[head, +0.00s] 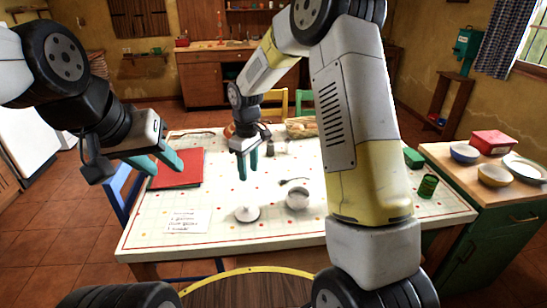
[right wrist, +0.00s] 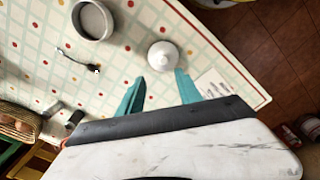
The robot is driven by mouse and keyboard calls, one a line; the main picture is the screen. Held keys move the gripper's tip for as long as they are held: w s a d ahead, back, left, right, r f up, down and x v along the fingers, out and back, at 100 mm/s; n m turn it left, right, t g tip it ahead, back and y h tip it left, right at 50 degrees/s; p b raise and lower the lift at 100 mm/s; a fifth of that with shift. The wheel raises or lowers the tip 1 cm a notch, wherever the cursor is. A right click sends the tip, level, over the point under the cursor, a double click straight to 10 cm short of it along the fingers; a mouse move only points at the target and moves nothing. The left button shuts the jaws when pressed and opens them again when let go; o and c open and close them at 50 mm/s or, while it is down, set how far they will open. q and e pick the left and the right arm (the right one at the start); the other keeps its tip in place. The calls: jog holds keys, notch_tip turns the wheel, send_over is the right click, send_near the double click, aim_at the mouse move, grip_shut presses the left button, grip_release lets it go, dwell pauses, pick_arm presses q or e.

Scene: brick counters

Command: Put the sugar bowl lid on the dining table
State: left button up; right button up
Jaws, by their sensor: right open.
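The white sugar bowl lid (head: 247,214), domed with a small knob, lies knob up on the dining table (head: 270,244), left of the open round bowl (head: 298,200). In the right wrist view the lid (right wrist: 163,55) shows just beyond the fingertips, with the bowl (right wrist: 92,20) to its left. My right gripper (head: 248,174) is open and empty above the table, behind the lid in the head view; it also shows in the right wrist view (right wrist: 158,84). My left gripper (head: 165,168) is open and empty near the red folder.
A red folder (head: 177,169) and a written paper (head: 187,221) lie on the table's left. A spoon (head: 294,181) lies behind the bowl, and a bread basket (head: 301,128) stands at the back. A green can (head: 428,186) is at the right. The table front is clear.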

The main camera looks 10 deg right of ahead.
jog(key=s+d+r+m+t, duration=0.1)
jog(key=s+d+r+m, duration=0.1)
jog(key=s+d+r, duration=0.3)
jog(key=s+d+r+m+t+y, duration=0.1)
jog(key=s+r, duration=0.2)
jog(key=r, duration=0.3)
jog(key=s+d+r+m+t, duration=0.1)
jog(key=s+d+r+m, duration=0.1)
jog(key=s+d+r, duration=0.3)
jog(key=s+r+m+t, duration=0.1)
jog(key=s+r+m, duration=0.1)
jog(key=s, duration=0.4)
jog(key=s+d+r+m+t+y, duration=0.1)
jog(key=s+r+m, duration=0.1)
jog(key=s, duration=0.5)
jog(key=shift+d+r+t, duration=0.25)
jog(key=shift+r+t, duration=0.15)
jog(key=shift+r, duration=0.05)
